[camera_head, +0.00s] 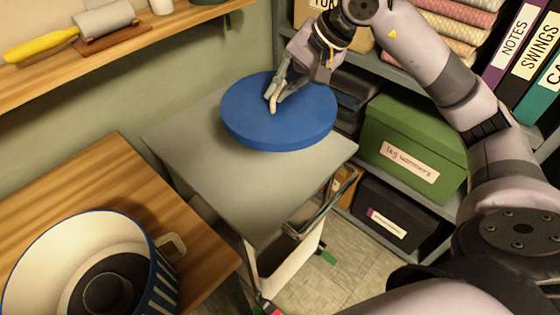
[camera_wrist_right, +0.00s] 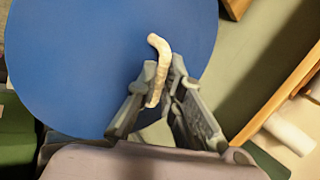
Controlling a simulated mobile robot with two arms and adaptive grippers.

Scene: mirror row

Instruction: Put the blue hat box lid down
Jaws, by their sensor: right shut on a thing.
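The blue hat box lid (camera_head: 279,125) is a round flat disc over the far part of a grey cart top (camera_head: 240,185). It looks level; I cannot tell whether it touches the cart top. My right gripper (camera_head: 274,103) is above the lid, shut on its pale cord-like handle, which also shows in the right wrist view (camera_wrist_right: 158,58). The open hat box (camera_head: 100,235), cream inside with blue and white stripes and a blue rim, stands on a wooden surface at the lower left. A dark round thing lies inside it. My left gripper is out of view.
A shelf unit at the right holds a green box (camera_head: 415,140) labelled leg warmers, a black box (camera_head: 395,212), folded cloths and binders. The cart's near top is bare.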

